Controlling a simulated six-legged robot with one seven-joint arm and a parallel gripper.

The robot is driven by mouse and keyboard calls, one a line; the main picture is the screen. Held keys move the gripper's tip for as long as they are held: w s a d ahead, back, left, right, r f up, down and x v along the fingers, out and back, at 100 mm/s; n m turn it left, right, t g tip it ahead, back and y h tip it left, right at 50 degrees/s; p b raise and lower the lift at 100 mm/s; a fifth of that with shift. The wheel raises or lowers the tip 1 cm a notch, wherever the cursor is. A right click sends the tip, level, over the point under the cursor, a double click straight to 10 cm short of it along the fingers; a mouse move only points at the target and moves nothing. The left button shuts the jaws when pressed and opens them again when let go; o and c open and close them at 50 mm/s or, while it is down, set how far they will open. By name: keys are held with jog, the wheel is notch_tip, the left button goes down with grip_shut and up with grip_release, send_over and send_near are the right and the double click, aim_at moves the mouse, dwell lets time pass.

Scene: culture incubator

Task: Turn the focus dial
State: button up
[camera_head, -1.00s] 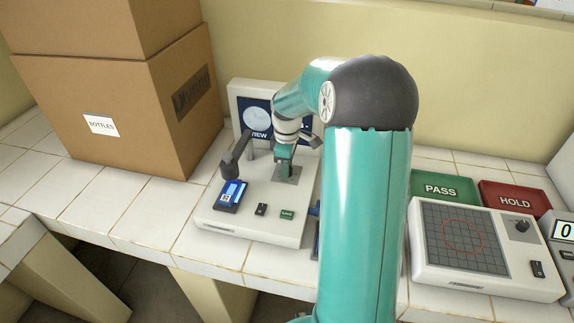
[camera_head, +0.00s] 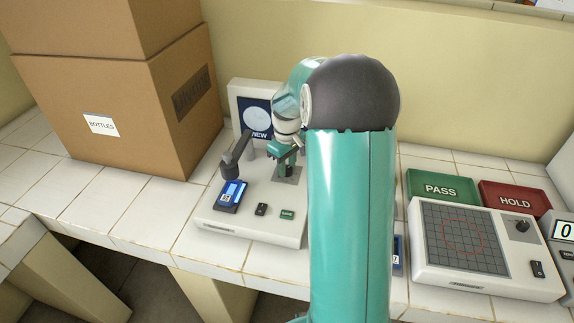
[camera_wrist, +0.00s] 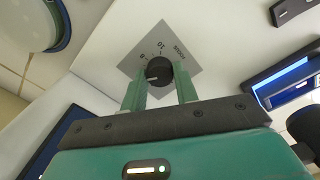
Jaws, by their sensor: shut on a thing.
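The focus dial is a small black knob (camera_wrist: 158,72) on a grey square plate (camera_wrist: 183,50) marked "FOCUS" and "10" in the wrist view. A pale line on the knob points to the left in that view. My gripper (camera_wrist: 160,82) is shut on the knob, with one green finger on each side. In the head view, my gripper (camera_head: 284,152) points down at the plate (camera_head: 288,177) on the white device (camera_head: 245,224), and the knob shows only as a small dark spot under the fingers.
A blue "VIEW" screen (camera_head: 255,115) stands behind the device. Cardboard boxes (camera_head: 120,100) stand left; PASS (camera_head: 440,188) and HOLD (camera_head: 514,200) trays lie right.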

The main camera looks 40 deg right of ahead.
aim_at(287, 168)
jog(key=m, duration=0.5)
jog(key=shift+m, duration=2.5)
jog(key=o, duration=1)
jog(key=shift+c, duration=0.2)
jog(key=shift+r, duration=0.1)
notch_tip(287, 168, up, 14)
